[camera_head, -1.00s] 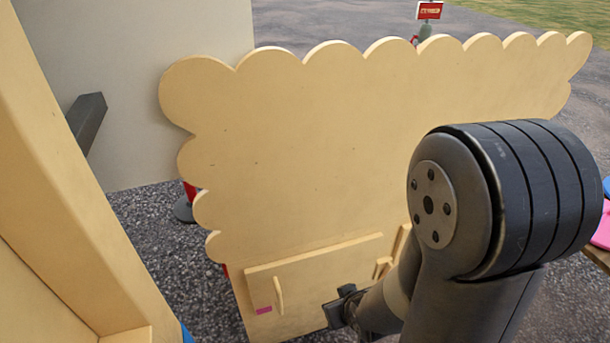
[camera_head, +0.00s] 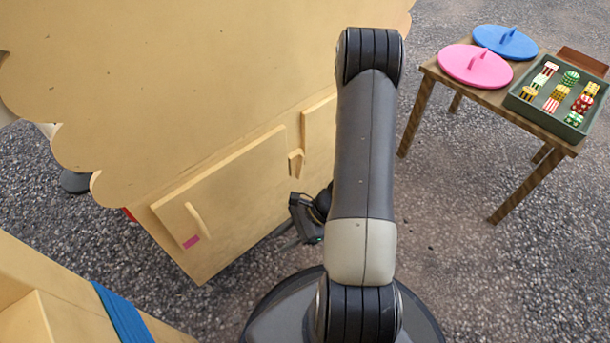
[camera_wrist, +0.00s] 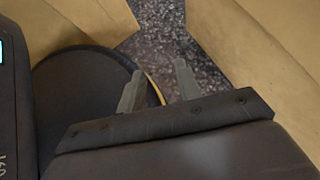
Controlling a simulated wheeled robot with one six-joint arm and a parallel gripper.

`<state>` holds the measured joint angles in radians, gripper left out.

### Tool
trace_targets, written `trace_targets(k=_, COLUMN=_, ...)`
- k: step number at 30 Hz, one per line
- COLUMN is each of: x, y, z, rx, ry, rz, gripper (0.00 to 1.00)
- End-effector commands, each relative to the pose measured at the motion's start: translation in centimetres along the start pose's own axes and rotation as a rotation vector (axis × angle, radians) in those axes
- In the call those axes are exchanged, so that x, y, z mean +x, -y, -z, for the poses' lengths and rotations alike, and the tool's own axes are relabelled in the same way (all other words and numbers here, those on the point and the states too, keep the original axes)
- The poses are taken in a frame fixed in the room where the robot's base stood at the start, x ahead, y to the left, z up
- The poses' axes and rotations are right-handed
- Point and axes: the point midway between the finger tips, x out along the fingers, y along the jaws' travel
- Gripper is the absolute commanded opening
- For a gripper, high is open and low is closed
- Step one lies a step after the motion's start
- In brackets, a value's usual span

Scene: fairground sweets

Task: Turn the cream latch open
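The cream latch (camera_head: 296,162) is a small block on the front of the cream stall cabinet, at the edge of a cream door (camera_head: 235,185). The door has an upright cream handle (camera_head: 198,221) and a pink mark (camera_head: 191,242), and it looks closed. My gripper (camera_head: 296,212) is below the latch in the head view, apart from it and partly hidden by my arm. In the wrist view my gripper's two fingers (camera_wrist: 158,82) stand apart with nothing between them. I cannot pick out the latch in the wrist view.
A wooden table (camera_head: 530,112) at the right holds a pink lid (camera_head: 470,70), a blue lid (camera_head: 510,45) and a green tray (camera_head: 525,97) of several sweets. Another cream panel (camera_head: 60,300) with a blue band (camera_head: 122,312) is at lower left. Gravel (camera_head: 440,260) right of my arm is clear.

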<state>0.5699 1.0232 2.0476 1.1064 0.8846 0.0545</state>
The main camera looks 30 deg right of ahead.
Motion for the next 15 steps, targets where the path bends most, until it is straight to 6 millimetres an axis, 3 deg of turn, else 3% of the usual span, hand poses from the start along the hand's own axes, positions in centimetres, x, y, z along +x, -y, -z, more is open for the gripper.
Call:
trace_targets(k=4, x=-0.3, y=5.1, z=3.3, rx=0.280, ry=0.259, rz=0.294, gripper=0.33)
trace_targets(k=9, x=-4.2, y=10.2, z=8.7, rx=0.491, ry=0.516, rz=0.673, gripper=0.33)
trace_targets(k=15, x=-8.9, y=12.0, z=14.3, rx=0.586, ry=0.682, rz=0.997, gripper=0.33)
